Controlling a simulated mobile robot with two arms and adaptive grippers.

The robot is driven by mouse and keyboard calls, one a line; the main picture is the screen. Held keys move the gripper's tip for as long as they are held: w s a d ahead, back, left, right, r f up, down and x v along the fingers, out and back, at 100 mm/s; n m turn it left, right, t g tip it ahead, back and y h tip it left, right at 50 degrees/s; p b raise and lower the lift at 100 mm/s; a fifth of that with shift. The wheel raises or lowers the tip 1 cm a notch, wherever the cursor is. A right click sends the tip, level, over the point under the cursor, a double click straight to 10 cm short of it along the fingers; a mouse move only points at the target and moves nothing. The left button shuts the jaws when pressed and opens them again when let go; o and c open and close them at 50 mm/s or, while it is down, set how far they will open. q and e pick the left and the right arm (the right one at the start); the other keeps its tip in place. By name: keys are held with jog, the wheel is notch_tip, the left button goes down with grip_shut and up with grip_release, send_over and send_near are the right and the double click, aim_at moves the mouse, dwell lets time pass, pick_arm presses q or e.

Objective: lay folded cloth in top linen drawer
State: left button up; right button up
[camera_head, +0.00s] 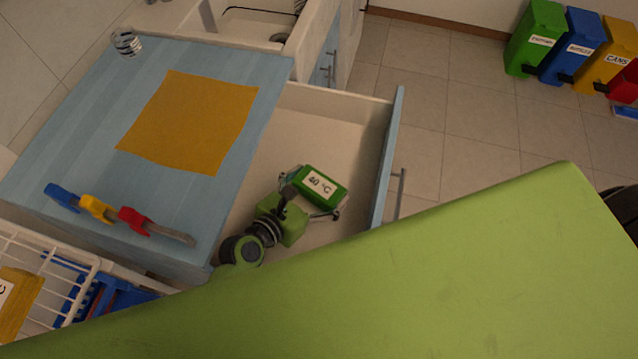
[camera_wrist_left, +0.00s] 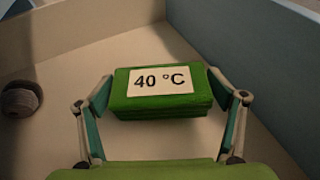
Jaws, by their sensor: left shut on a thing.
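The folded cloth is a green block (camera_head: 322,183) with a white "40 °C" label. My left gripper (camera_head: 312,193) is shut on it, one finger at each side. Both are over the open drawer (camera_head: 330,118), inside its walls as seen from above. In the left wrist view the cloth (camera_wrist_left: 165,108) sits between the fingers above the pale drawer floor (camera_wrist_left: 75,65). I cannot tell whether it touches the floor. My right gripper is not in view.
A blue counter (camera_head: 75,115) beside the drawer holds an orange cloth (camera_head: 190,120), a metal coil (camera_head: 127,42) and a rail with coloured clips (camera_head: 97,208). A dark round thing (camera_wrist_left: 20,98) is in the drawer. Coloured bins (camera_head: 535,40) stand far off at right.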

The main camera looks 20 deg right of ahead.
pick_arm(q)
jog(key=shift+f, duration=0.2)
jog(key=o, duration=1.1)
jog(key=shift+c, duration=0.2)
jog(key=shift+r, duration=0.1)
jog(key=shift+r, duration=0.35)
jog(key=v, duration=0.7)
jog(key=shift+s+a+r+p, duration=0.15)
jog(key=shift+a+r+p, duration=0.05)
jog(key=shift+p, duration=0.1)
